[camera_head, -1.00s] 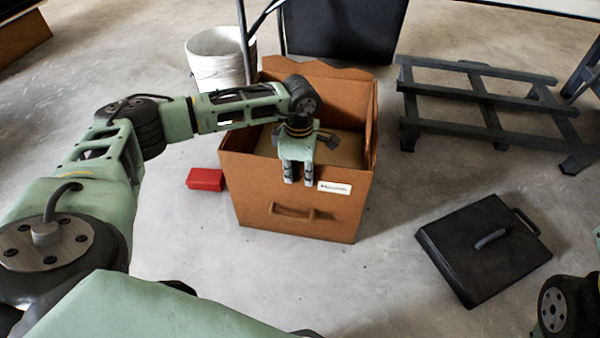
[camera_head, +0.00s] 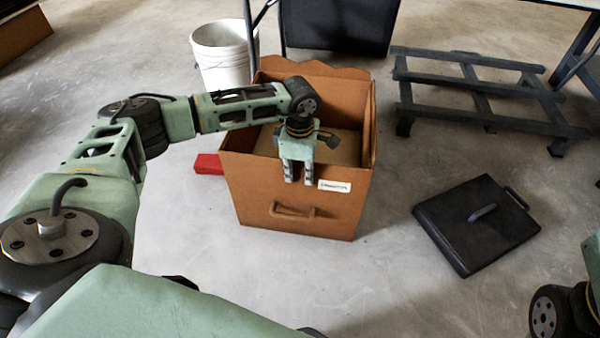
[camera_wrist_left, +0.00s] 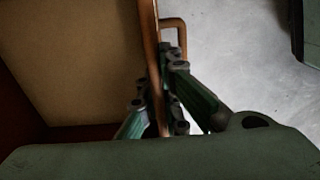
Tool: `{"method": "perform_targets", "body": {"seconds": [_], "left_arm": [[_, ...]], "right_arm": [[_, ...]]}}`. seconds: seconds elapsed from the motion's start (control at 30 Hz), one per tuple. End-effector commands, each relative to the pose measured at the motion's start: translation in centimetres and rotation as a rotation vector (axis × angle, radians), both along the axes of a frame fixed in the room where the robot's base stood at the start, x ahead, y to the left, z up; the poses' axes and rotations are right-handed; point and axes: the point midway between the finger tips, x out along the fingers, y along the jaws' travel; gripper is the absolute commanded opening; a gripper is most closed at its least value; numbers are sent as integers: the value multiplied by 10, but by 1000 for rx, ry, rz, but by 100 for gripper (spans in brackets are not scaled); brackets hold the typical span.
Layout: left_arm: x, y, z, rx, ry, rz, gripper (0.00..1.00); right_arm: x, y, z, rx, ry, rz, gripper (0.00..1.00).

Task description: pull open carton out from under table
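The open carton (camera_head: 262,197) is an orange-brown box with a handle and white label on its front, standing on the floor at the middle of the head view. My left gripper (camera_head: 299,181) reaches down over the carton's front wall. In the left wrist view the wall of the carton (camera_wrist_left: 85,60) runs between the fingers of my left gripper (camera_wrist_left: 160,98), one inside and one outside, closed on it. Table legs (camera_head: 250,32) stand behind the carton. My right gripper is out of view; only part of that arm shows.
A white bucket (camera_head: 222,58) stands behind the carton at left. A red block (camera_head: 207,164) lies beside it, partly hidden. A black lidlike panel (camera_head: 470,235) lies at right, and a dark slatted rack (camera_head: 482,85) stands behind it. Floor in front is clear.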

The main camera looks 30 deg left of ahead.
Motion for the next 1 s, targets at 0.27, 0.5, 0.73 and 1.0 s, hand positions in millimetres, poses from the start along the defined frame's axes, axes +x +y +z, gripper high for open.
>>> {"method": "perform_targets", "body": {"seconds": [0.27,0.5,0.73,1.0], "left_arm": [[-1,-1,-1,-1,5,0,9],[-1,0,0,-1,2,0,27],[0,0,0,0,1,0,27],[1,0,28,-1,-5,0,27]], "right_arm": [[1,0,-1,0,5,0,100],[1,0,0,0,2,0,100],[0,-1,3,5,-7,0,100],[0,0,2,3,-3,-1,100]]}}
